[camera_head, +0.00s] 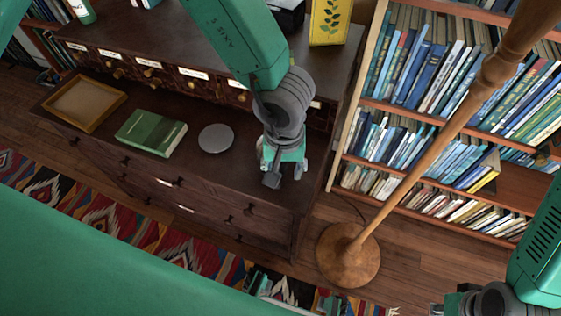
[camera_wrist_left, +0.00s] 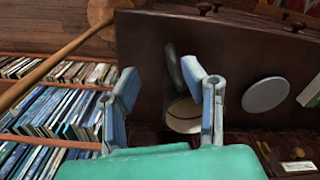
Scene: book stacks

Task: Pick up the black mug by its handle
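The left wrist view shows a round, open vessel with a pale inside (camera_wrist_left: 182,116), partly hidden behind my left gripper; it appears to be the mug. A dark, narrow shape (camera_wrist_left: 173,65) sticks out between the fingertips and looks like its handle. In the head view my left gripper (camera_head: 285,174) hangs over the right end of the dark cabinet top and hides the mug. In the left wrist view this gripper (camera_wrist_left: 160,74) has its fingers apart, one on either side of the dark shape; I see no clear contact. My right gripper (camera_head: 455,303) is cut off at the lower right.
A grey disc (camera_head: 215,138), a green book (camera_head: 151,133) and a wooden tray (camera_head: 84,84) lie left of the gripper on the dark cabinet (camera_head: 245,178). Small drawers stand behind. A wooden lamp stand (camera_head: 349,256) and a bookshelf (camera_head: 337,128) are to the right.

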